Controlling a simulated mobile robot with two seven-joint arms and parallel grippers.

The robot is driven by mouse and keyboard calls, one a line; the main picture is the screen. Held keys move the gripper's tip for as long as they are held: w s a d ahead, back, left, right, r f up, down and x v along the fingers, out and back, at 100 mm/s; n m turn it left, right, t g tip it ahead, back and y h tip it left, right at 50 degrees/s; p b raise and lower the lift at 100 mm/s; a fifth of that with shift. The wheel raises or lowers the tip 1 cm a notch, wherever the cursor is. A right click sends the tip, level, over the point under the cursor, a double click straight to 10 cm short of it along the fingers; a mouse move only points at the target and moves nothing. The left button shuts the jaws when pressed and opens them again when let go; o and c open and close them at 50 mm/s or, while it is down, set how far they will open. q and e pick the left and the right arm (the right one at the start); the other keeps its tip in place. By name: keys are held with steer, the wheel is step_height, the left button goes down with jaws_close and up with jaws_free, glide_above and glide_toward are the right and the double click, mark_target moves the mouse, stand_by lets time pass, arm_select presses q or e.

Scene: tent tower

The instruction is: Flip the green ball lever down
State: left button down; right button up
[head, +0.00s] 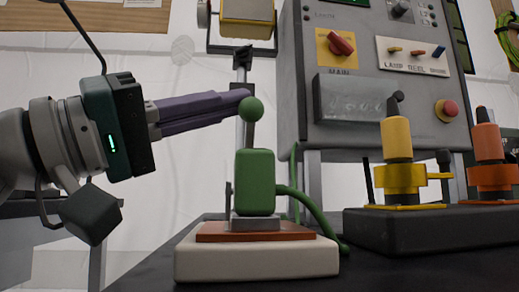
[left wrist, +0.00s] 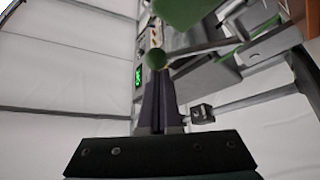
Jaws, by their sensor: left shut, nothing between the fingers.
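The green ball (head: 252,109) tops a thin lever that stands upright above a green box (head: 255,182). The box sits on a red-brown and white base (head: 257,257). My left gripper (head: 243,95) comes in from the left with its purple fingers shut and empty. Its fingertips are at the upper left of the ball, touching or very close to it; I cannot tell which. In the left wrist view the ball (left wrist: 156,58) shows just beyond the shut fingertips. My right gripper is not in view.
A grey control panel (head: 376,60) with a red knob and switches stands behind. To the right, a yellow device (head: 397,140) and an orange device (head: 487,140) stand on a dark block (head: 440,232). A green cable (head: 318,218) runs from the green box.

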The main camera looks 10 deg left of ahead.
arm_select(q)
steer(key=shift+s+f+m, duration=0.1)
steer(key=shift+s+m, duration=0.05)
steer(key=shift+m, duration=0.15)
stand_by(0.4)
steer(key=b+v, duration=0.4)
steer(key=v, duration=0.5)
steer(key=shift+s+a+f, duration=0.2)
steer(key=shift+s+a, duration=0.05)
steer(key=shift+a, duration=0.05)
